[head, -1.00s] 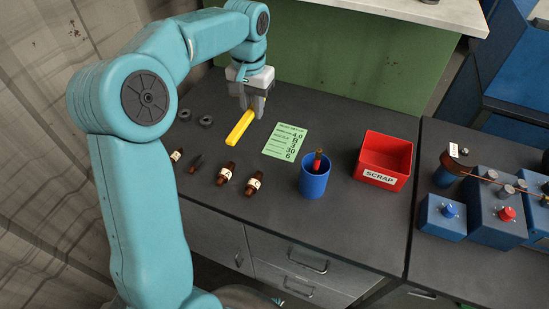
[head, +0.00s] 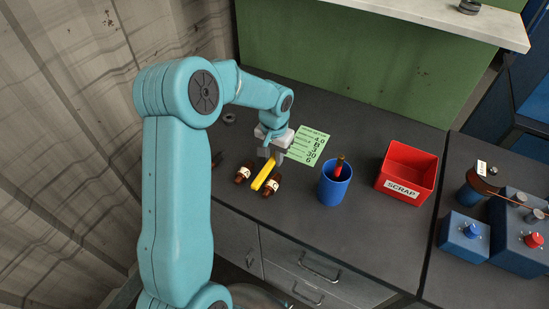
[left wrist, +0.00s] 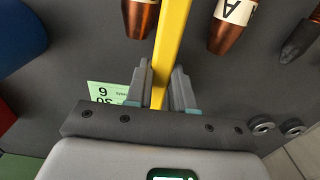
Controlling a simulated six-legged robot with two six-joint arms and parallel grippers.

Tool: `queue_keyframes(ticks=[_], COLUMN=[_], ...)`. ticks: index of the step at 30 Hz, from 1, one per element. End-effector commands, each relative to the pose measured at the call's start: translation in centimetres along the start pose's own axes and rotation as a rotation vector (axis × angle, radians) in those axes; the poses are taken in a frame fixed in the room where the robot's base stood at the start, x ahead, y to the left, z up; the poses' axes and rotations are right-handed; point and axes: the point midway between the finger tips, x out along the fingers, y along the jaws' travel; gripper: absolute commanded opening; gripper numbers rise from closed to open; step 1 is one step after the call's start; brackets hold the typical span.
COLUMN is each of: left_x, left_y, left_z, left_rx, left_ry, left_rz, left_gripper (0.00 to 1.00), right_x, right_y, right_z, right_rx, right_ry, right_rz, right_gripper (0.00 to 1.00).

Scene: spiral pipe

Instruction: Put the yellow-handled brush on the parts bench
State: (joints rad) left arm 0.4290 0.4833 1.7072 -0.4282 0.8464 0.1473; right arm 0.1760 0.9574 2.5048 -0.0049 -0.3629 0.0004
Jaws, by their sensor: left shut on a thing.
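My left gripper (head: 273,153) is shut on a yellow bar-like handle (head: 264,174), which I take to be the brush's; no bristles show. In the left wrist view the handle (left wrist: 173,38) runs up between the gripper fingers (left wrist: 163,88). Its height above the dark worktop (head: 345,118) is hard to tell. No visible label marks the parts bench; a green bench with a pale top (head: 440,18) stands at the back. My right gripper is not in view.
A green card (head: 309,144), a blue cup (head: 335,189) with a red-handled item, and a red SCRAP bin (head: 407,172) lie rightward. Blue control boxes (head: 464,238) are at far right.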

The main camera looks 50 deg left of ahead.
Motion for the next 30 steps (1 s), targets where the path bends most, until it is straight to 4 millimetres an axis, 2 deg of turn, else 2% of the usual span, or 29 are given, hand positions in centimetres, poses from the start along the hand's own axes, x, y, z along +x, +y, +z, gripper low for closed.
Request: queue_keyframes(ticks=[3,15,16,18,26,30], left_x=[1.4,2.1,2.0,1.9,1.9,0.9], left_y=[0.0,0.0,0.0,0.0,0.0,0.0], left_z=[-0.1,-0.1,-0.1,-0.1,-0.1,-0.2], left_rx=[0.000,0.000,0.000,0.000,0.000,0.000], left_ry=[-0.001,0.001,0.001,0.000,0.000,0.004], left_rz=[0.000,0.000,0.000,0.000,0.000,-0.001], left_gripper=[0.00,0.00,0.29,0.48,0.48,0.48], right_x=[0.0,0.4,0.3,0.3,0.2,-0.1], right_y=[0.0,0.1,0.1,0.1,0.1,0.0], right_z=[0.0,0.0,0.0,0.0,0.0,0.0], right_rx=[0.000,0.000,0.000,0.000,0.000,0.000], right_ry=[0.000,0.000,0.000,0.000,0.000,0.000], right_rz=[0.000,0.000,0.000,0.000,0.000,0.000], right_gripper=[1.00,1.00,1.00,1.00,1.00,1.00])
